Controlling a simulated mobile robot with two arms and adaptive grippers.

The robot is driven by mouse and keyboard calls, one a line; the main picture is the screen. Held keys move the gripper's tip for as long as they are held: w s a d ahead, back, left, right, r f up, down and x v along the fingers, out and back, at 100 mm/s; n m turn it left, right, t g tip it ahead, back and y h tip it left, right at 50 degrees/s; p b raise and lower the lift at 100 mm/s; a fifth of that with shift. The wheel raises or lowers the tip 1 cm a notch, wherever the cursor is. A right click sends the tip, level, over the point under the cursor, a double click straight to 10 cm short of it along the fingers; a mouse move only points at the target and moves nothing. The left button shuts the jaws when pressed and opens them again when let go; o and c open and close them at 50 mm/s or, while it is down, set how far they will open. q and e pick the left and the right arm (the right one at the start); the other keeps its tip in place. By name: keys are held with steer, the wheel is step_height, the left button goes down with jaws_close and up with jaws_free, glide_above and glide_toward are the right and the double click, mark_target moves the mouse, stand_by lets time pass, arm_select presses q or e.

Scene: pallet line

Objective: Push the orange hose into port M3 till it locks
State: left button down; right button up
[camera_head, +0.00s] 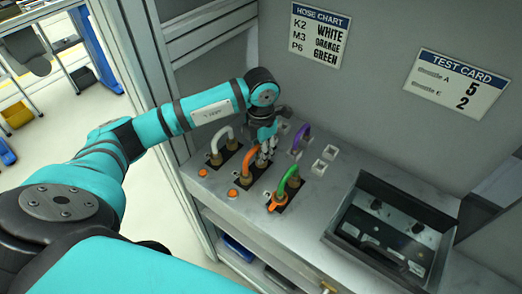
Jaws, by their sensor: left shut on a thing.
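The orange hose (250,157) is a short arch on the counter, in the dark plate in the middle of the port group. My left gripper (266,151) reaches down from above and is shut on the orange hose near its right-hand, rear end. The fingers hide part of that end, so I cannot tell how deep it sits in its port. No M3 label is readable at the ports. The hose chart (318,38) on the back wall reads K2 white, M3 orange, P6 green. My right gripper is not in view.
The white hose (221,135) stands to the left, the green hose (285,182) to the right, and the purple hose (300,138) behind. A dark open case (345,215) lies right of them. A test card (458,85) hangs on the wall.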

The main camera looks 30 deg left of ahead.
arm_select(q)
steer(key=c, duration=1.2)
jaws_free()
step_height(320, 180, up, 12)
steer(key=shift+f, duration=0.1)
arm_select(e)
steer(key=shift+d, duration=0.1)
